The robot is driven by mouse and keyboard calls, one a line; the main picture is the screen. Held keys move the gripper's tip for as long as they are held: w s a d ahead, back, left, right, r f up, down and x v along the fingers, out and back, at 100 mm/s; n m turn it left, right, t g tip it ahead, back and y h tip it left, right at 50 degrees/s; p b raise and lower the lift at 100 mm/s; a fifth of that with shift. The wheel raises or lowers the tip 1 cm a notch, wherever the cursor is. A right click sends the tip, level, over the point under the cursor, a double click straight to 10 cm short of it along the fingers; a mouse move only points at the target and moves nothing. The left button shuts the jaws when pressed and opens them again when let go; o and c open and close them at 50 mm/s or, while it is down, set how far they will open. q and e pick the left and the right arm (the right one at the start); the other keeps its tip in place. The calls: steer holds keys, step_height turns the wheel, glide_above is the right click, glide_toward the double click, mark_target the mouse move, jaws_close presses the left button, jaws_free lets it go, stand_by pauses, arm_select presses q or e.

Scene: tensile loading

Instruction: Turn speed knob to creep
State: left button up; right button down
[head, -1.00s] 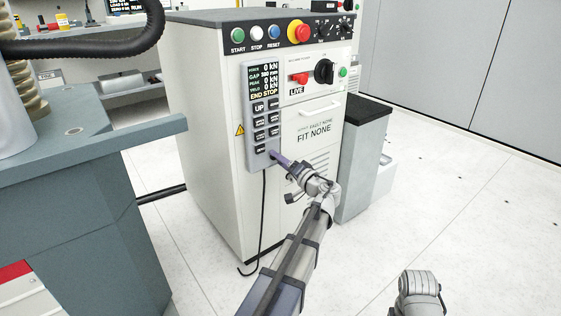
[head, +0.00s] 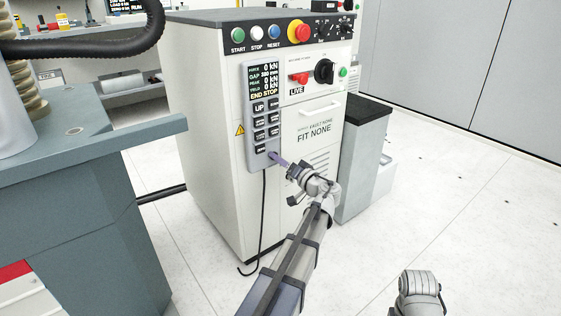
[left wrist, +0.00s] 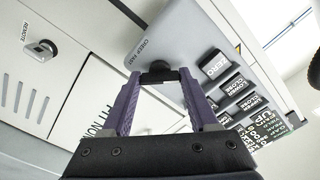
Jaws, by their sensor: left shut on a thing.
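The control pendant (head: 264,118) hangs on the front left corner of the white machine cabinet. The speed knob (left wrist: 158,73) is a small black knob low on the pendant's face, beside the label "CREEP FAST" (left wrist: 141,52). My left gripper (head: 276,156) reaches the pendant's lower end; its purple fingers also show in the left wrist view (left wrist: 160,80). They are shut on the knob, one on each side. The knob's pointer is hidden, so its setting cannot be read. In the head view the fingers cover the knob. My right gripper does not show.
Pendant buttons (head: 267,120) sit just above the knob. A black cable (head: 263,215) hangs below the pendant. The cabinet (head: 205,130) carries buttons and a red emergency stop (head: 298,32). A teal bench (head: 90,215) stands at left. The floor at right is clear.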

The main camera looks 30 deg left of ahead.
arm_select(q)
steer(key=o, duration=1.4)
steer(key=v, duration=0.8)
steer(key=s+d+f+m+g+h+p, duration=0.4)
steer(key=s+d+h+p, duration=0.3)
steer(key=s+d, duration=0.65)
steer(key=s+d+f+m+g+h+p, duration=0.3)
steer(key=s+d+f+m+h+p, duration=0.25)
steer(key=s+d+h, duration=0.75)
steer(key=d+r+y+p, duration=0.1)
steer(key=r+p, duration=1.1)
steer(key=w+d+r+y+p, duration=0.1)
steer(key=r+y+p, duration=0.1)
steer(key=r+p, duration=1.1)
steer(key=w+d+r+n+y+p, duration=0.1)
steer(key=r+p, duration=1.2)
steer(key=shift+w+y, duration=0.25)
steer(key=shift+y, duration=0.05)
